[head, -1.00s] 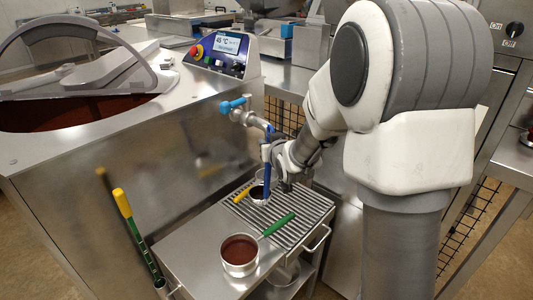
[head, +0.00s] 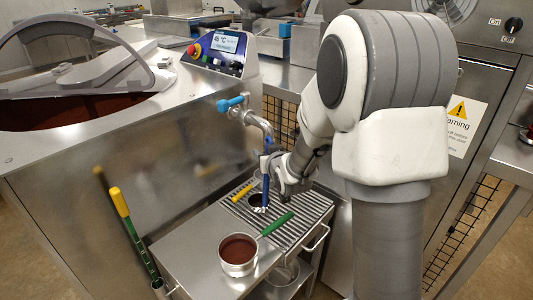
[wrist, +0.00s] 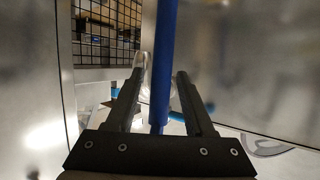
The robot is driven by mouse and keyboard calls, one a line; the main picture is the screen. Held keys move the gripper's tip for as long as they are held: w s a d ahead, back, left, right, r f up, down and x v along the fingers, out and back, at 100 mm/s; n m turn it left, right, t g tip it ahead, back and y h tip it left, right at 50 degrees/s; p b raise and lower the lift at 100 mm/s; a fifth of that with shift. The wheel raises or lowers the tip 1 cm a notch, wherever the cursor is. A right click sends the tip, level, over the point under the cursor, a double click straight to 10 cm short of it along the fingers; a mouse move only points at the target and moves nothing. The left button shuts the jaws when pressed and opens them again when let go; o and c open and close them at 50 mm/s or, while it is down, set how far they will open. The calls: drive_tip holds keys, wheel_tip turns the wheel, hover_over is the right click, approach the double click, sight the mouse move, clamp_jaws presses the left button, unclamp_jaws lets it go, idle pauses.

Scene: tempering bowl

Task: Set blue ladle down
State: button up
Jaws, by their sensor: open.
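The blue ladle (head: 266,184) is close to upright over the slatted rack of the steel cart. Its lower end is near a small dark round opening or bowl and is hard to make out. My gripper (head: 276,163) is at its handle. The fingers are open. Whether the ladle rests on the rack is partly hidden.
A green handle (head: 277,223) lies across the rack (head: 312,207), and a yellow handle (head: 242,193) is at its left. A pot of chocolate (head: 238,268) stands at the cart's front. A tap with a blue lever (head: 231,103) is just above; the tempering machine (head: 120,170) stands left.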

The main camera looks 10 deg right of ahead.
drive_tip(key=shift+r, duration=0.15)
drive_tip(key=shift+s+r, duration=0.1)
drive_tip(key=shift+s, duration=0.2)
drive_tip(key=s+r+g, duration=0.2)
drive_tip(key=s+r, duration=0.1)
drive_tip(key=s, duration=0.8)
drive_tip(key=s+r+g, duration=0.3)
drive_tip(key=s, duration=0.9)
drive_tip(key=s+r+g+p, duration=0.1)
drive_tip(key=s+r+g, duration=0.2)
drive_tip(key=s, duration=0.8)
drive_tip(key=shift+s+a+r, duration=0.3)
drive_tip(key=shift+s+r, duration=0.1)
drive_tip(key=shift+r, duration=0.15)
